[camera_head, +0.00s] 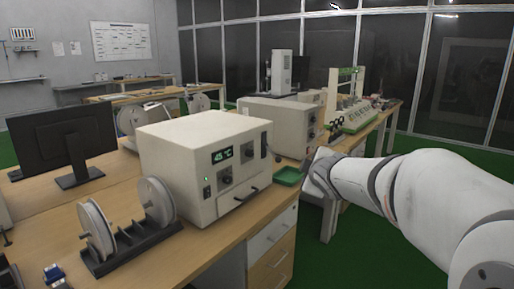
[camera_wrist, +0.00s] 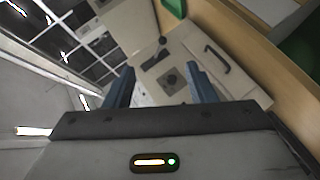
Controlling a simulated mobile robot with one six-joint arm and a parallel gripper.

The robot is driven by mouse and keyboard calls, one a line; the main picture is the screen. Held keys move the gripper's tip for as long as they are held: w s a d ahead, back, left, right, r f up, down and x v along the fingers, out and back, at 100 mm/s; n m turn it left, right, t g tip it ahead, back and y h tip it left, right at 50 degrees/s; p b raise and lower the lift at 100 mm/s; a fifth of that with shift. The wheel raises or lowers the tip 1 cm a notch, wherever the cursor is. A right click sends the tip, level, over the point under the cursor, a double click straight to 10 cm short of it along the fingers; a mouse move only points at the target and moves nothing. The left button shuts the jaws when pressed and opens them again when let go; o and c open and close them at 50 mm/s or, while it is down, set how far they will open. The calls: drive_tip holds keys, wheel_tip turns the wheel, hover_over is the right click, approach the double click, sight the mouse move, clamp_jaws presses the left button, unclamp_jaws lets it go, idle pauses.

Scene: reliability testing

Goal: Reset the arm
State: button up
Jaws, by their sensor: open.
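My white arm reaches in from the right in the head view, with my gripper (camera_head: 316,170) at its far end, beside the bench edge and right of the green tray. In the wrist view my gripper (camera_wrist: 162,88) shows two blue-grey fingers spread apart with nothing held between them. Beyond the fingers is the front of a beige box-shaped device (camera_wrist: 190,62), with a knob and a dark handle. This looks like the device with the "45 °C" display (camera_head: 205,170) in the head view. The fingers appear clear of it.
A green tray (camera_head: 288,176) lies on the wooden bench (camera_head: 225,235) beside the device. A spool rack (camera_head: 135,247) and a monitor (camera_head: 68,142) stand to the left. More instruments (camera_head: 283,124) stand behind. Green floor (camera_head: 345,255) is open below my arm.

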drive_tip(key=s+m+g+p, duration=1.1)
drive_tip(key=s+m+p, duration=0.2)
drive_tip(key=s, duration=1.8)
drive_tip(key=shift+s+d+p, duration=0.2)
drive_tip(key=shift+d+p, duration=0.15)
drive_tip(key=shift+p, duration=0.4)
drive_tip(key=shift+c, duration=0.4)
